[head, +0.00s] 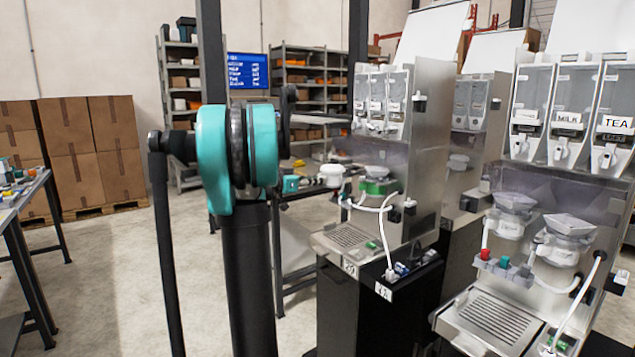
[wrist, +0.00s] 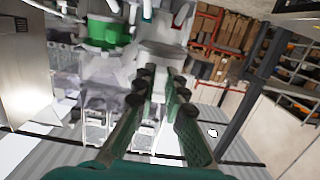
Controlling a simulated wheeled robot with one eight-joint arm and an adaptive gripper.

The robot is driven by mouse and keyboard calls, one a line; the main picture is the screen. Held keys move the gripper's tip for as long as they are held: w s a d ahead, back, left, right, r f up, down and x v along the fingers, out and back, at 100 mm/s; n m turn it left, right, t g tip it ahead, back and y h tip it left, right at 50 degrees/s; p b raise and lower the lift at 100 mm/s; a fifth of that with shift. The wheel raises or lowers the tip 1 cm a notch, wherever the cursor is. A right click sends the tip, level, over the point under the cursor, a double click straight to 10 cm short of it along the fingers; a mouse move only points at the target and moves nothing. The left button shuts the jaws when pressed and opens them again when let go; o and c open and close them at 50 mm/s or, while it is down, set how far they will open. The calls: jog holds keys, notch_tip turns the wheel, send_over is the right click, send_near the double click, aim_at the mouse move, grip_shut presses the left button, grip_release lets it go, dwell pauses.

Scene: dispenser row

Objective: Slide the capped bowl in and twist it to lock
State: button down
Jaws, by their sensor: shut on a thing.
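My gripper (head: 308,184) is shut on a white capped bowl (head: 332,174), held in the air just left of the middle dispenser (head: 425,125). In the wrist view my gripper's fingers (wrist: 162,75) reach up to the pale bowl (wrist: 163,52). A green part (head: 380,187) sits on the dispenser's front, right of the bowl and apart from it in the head view. The green part also shows in the wrist view (wrist: 103,32), upper left of the bowl. The bowl's far side and its locking features are hidden or too small to tell.
White hoses and a drip tray (head: 348,236) lie below the bowl. A nearer dispenser (head: 545,180) at right carries bowls and canisters marked MILK and TEA. A table (head: 22,200) stands at left, with cardboard boxes (head: 95,150) and shelves behind. The floor between is open.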

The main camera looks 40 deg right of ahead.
aim_at(334, 177)
jog(key=shift+d, duration=0.2)
jog(key=shift+s+d, duration=0.2)
jog(key=shift+d, duration=1.6)
jog(key=shift+d, duration=0.15)
jog(key=shift+s+d, duration=0.2)
jog(key=shift+d, duration=1.15)
jog(key=shift+d, duration=0.1)
jog(key=shift+s+d, duration=0.15)
jog(key=shift+d, duration=1.2)
jog(key=shift+d, duration=0.1)
jog(key=shift+f, duration=0.1)
jog(key=shift+g, duration=0.3)
